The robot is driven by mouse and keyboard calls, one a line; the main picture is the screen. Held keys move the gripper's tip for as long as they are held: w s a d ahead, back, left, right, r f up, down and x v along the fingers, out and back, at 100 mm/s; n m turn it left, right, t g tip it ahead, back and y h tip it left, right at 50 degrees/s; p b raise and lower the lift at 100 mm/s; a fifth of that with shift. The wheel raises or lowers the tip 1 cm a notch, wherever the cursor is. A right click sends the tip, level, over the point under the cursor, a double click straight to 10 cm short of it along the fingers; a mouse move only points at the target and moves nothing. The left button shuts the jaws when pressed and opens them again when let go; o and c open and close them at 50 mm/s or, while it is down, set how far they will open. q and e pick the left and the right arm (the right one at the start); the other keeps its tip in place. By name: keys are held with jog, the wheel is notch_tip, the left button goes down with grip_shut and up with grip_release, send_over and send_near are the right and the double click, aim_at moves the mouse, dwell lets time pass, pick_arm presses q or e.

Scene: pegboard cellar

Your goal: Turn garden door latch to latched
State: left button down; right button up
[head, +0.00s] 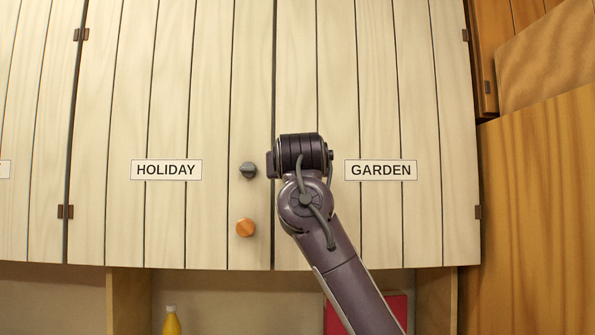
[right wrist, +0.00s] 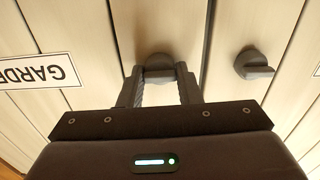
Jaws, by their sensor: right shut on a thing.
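The garden door (head: 420,110) is a pale plank door marked with a GARDEN label (head: 381,170), and it looks closed. Its latch (right wrist: 158,66) is a dark grey knob seen in the right wrist view. My right gripper (right wrist: 158,82) is shut on this latch, one finger on each side. The fingers cover part of the latch, so I cannot tell which way it points. In the head view my right wrist and arm hide the latch and the fingertips. My left gripper is not in view.
To the left is the holiday door (head: 170,90) with its own grey latch (head: 248,170) and an orange knob (head: 245,228). An open shelf below holds a yellow bottle (head: 172,321) and a red object (head: 396,308). Wooden panels (head: 540,200) stand at the right.

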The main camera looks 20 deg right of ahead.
jog(key=shift+w+f+m, duration=0.1)
jog(key=shift+f+m, duration=0.05)
jog(key=shift+m, duration=0.15)
jog(key=o, duration=1)
jog(key=shift+w, duration=0.1)
jog(key=shift+c, duration=0.2)
jog(key=b+v, duration=0.5)
jog(key=v, duration=0.2)
jog(key=shift+s, duration=0.4)
